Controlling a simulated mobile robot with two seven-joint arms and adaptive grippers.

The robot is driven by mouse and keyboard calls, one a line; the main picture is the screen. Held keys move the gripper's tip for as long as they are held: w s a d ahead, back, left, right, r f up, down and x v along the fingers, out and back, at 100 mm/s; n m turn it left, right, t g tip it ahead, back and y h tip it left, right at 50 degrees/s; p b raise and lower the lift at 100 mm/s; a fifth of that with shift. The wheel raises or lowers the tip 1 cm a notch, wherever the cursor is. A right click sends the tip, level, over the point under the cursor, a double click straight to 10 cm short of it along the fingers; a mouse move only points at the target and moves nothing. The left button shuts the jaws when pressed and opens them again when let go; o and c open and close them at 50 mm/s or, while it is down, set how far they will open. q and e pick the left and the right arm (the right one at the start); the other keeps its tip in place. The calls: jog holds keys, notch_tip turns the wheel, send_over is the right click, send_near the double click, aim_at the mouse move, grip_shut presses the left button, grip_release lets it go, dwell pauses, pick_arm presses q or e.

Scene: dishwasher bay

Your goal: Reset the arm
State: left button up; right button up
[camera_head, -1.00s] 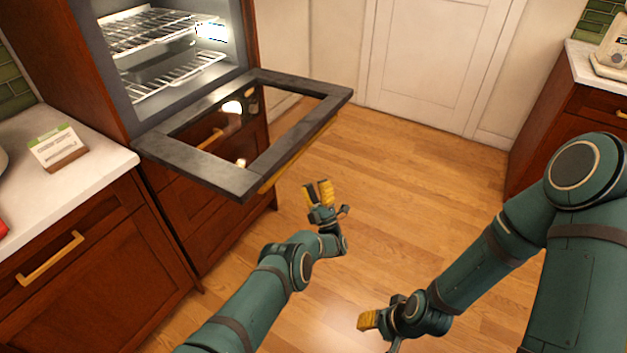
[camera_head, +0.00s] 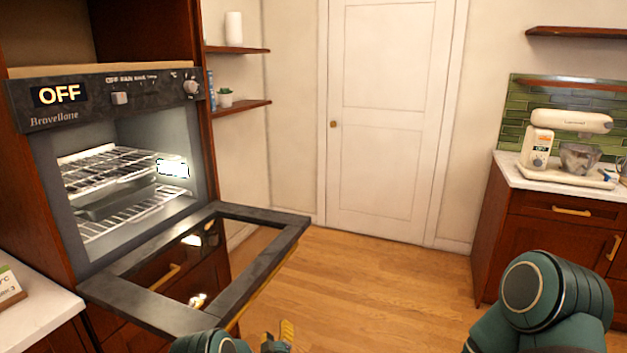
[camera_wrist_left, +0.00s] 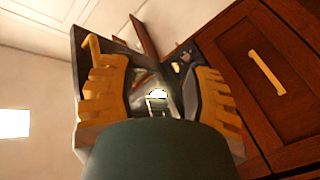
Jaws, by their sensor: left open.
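My left gripper (camera_head: 280,338) shows at the bottom edge of the head view, its yellow fingertips just right of the open oven door (camera_head: 262,262) and below its corner. In the left wrist view its two ridged yellow fingers (camera_wrist_left: 157,88) are spread apart, and I see nothing held between them. My left arm (camera_head: 210,343) is mostly cut off by the bottom edge. My right arm (camera_head: 545,300) shows only as a teal joint and link at the lower right. My right gripper is out of view.
The oven (camera_head: 118,150) at the left reads OFF, with wire racks inside and its door lowered flat into the room. A right counter (camera_head: 520,178) carries a stand mixer (camera_head: 545,140). The wooden floor (camera_head: 385,290) between is clear up to the white door (camera_head: 385,120).

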pick_arm(q)
jog(key=s+m+g+h, duration=0.3)
jog(key=s+g, duration=0.5)
jog(key=s, duration=1.2)
jog(key=s+d+m+g+h, duration=0.1)
jog(key=s+m+g+h, duration=0.2)
jog(key=s+g, duration=0.5)
jog(key=s+m, duration=0.1)
jog(key=s, duration=1.1)
jog(key=shift+r+m, duration=0.3)
jog(key=shift+r, duration=0.05)
